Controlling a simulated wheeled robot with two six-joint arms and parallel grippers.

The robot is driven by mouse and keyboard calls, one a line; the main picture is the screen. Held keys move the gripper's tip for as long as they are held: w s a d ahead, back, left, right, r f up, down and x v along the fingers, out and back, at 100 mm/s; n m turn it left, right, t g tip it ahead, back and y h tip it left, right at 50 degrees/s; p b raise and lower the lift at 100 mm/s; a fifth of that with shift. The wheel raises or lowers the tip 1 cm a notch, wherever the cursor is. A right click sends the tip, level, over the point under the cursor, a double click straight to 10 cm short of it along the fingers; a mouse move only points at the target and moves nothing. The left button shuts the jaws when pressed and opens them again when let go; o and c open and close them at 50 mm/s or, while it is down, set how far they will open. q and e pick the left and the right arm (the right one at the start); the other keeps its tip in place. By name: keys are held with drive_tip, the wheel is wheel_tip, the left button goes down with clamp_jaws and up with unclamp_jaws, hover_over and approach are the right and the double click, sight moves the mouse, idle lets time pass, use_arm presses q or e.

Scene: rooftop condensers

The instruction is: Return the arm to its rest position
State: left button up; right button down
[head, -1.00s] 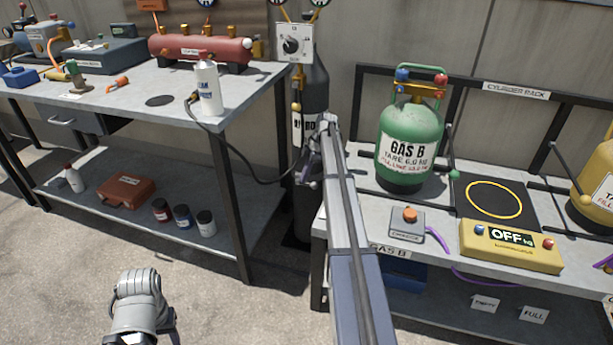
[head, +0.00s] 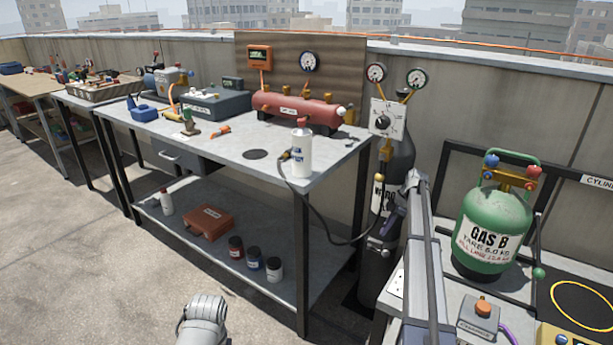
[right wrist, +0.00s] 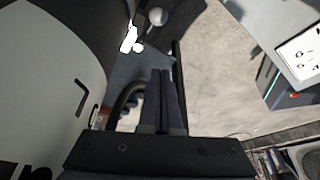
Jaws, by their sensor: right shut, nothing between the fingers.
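My right arm (head: 428,270) rises from the bottom of the head view, between the workbench and the cylinder rack. My right gripper (head: 388,232) hangs at its far end in front of the dark nitrogen cylinder, small and partly hidden by the arm. In the right wrist view its two dark fingers (right wrist: 160,85) are together with nothing between them. A grey rounded part of my left arm (head: 203,318) shows at the bottom edge of the head view. My left gripper is not visible.
The workbench (head: 215,150) carries a red tank (head: 297,110) and a white bottle (head: 301,150). A black hose runs from the bottle towards the dark cylinder (head: 400,160). The green Gas B cylinder (head: 492,225) stands on the rack at right. Floor at lower left is clear.

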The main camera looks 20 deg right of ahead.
drive_tip(key=s+a+m+g+h, duration=0.1)
drive_tip(key=s+a+m, duration=0.3)
drive_tip(key=a, duration=0.8)
drive_tip(key=s+a+m, duration=0.2)
drive_tip(key=s+a, duration=0.4)
drive_tip(key=a, duration=0.5)
drive_tip(key=s+a+f+m+h, duration=0.1)
drive_tip(key=s+a+m+h, duration=0.1)
drive_tip(key=s+a, duration=1)
drive_tip(key=s+a+m+h, duration=0.2)
drive_tip(key=s+a, duration=0.8)
drive_tip(key=a, duration=0.5)
wheel_tip(320, 180, up, 34)
drive_tip(key=p, duration=3.4)
drive_tip(key=shift+s+a+n+g, duration=0.25)
drive_tip(key=shift+s+n+g, duration=0.05)
drive_tip(key=shift+g, duration=0.1)
